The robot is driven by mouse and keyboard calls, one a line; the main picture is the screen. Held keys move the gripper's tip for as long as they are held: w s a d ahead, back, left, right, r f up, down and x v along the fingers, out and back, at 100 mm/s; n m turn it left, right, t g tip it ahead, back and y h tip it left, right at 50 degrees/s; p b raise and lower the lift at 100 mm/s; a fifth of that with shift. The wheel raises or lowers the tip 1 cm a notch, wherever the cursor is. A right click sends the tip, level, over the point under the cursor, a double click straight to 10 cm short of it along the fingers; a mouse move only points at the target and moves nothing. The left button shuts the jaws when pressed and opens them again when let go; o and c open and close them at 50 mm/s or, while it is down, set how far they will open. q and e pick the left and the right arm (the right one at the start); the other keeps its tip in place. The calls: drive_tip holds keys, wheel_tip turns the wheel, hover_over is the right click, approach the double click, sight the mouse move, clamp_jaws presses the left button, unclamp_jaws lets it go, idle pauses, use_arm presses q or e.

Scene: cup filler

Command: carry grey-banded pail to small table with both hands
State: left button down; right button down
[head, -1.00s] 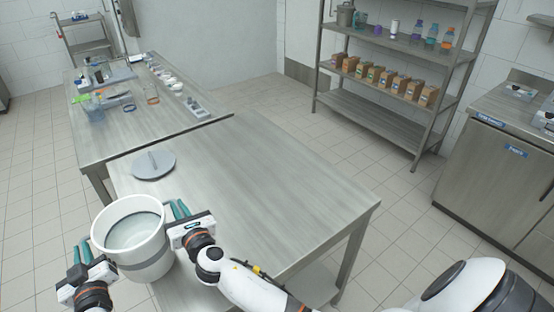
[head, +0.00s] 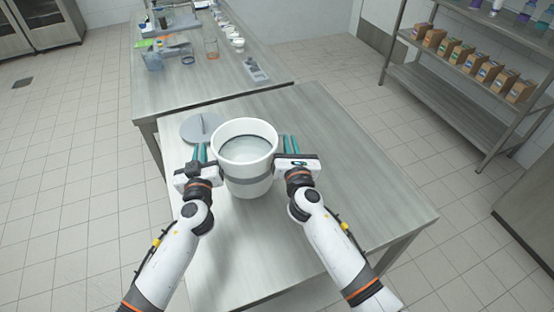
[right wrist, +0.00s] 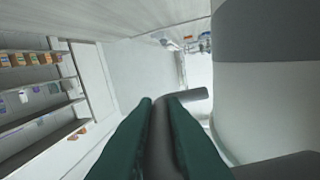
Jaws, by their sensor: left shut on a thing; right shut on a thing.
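The white grey-banded pail (head: 246,181) is upright between my two grippers, with a pale, level content visible inside. My left gripper (head: 199,155) is at the pail's left side and my right gripper (head: 286,147) at its right side, both shut on the pail. In the right wrist view, the teal fingers (right wrist: 160,125) close on a dark grey handle (right wrist: 190,95), and the pail's wall (right wrist: 260,110) fills the right. The pail appears over the near steel table (head: 345,185); I cannot tell whether its base touches the top. Its underside is hidden.
A round grey lid (head: 201,127) lies on the table just behind the pail. A second steel table (head: 180,95) adjoins at the back, with trays, beakers and small dishes. A shelf rack (head: 450,95) with boxes stands right. The near table's right part is clear.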

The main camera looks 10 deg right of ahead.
drive_tip(key=shift+r, duration=0.1)
